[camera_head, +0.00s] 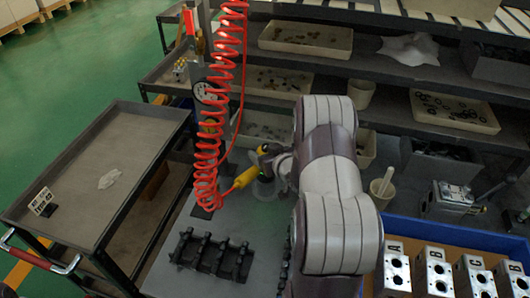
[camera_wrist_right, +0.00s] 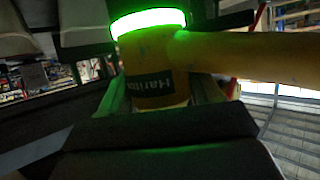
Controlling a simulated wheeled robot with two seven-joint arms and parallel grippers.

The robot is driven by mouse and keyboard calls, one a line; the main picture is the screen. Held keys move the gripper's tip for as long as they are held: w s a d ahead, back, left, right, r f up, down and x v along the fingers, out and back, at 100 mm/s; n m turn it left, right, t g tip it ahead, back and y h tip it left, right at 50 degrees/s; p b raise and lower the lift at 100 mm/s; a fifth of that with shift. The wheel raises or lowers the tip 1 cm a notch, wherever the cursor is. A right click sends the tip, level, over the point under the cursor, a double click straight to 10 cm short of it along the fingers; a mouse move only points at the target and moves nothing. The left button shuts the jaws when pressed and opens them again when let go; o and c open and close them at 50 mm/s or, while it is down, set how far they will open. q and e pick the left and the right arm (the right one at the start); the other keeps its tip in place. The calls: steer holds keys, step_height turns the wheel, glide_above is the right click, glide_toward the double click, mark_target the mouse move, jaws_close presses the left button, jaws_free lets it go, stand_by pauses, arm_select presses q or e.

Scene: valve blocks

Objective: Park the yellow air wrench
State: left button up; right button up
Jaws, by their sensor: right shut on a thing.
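The yellow air wrench (camera_head: 244,179) is in the head view, left of my right arm, with the coiled red hose running up from it. My right gripper (camera_head: 270,168) is shut on it, partly hidden by my own wrist. The right wrist view shows the wrench's yellow body (camera_wrist_right: 150,58) close up, with a label, a glowing green ring and a yellow handle running to the right. Dark gripper parts fill the lower part of that view. Whether the wrench touches anything below it is unclear. My left gripper is not in view.
The red hose (camera_head: 208,150) hangs beside a grey post. A black slotted rack (camera_head: 213,255) lies on the grey bench. A blue-edged tray of lettered valve blocks (camera_head: 436,275) is at right. Shelves with bins (camera_head: 305,38) stand behind. A grey cart (camera_head: 110,155) is at left.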

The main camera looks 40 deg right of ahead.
steer(key=shift+f, duration=0.2)
stand_by(0.3)
steer(key=o, duration=1.5)
steer(key=shift+c, duration=0.2)
steer(key=shift+s+f, duration=0.1)
steer(key=shift+f, duration=0.1)
steer(key=v, duration=1.2)
steer(key=shift+s+a+r+b, duration=0.1)
steer(key=shift+s+r+b, duration=0.1)
steer(key=shift+s+b, duration=0.2)
steer(key=shift+w, duration=0.1)
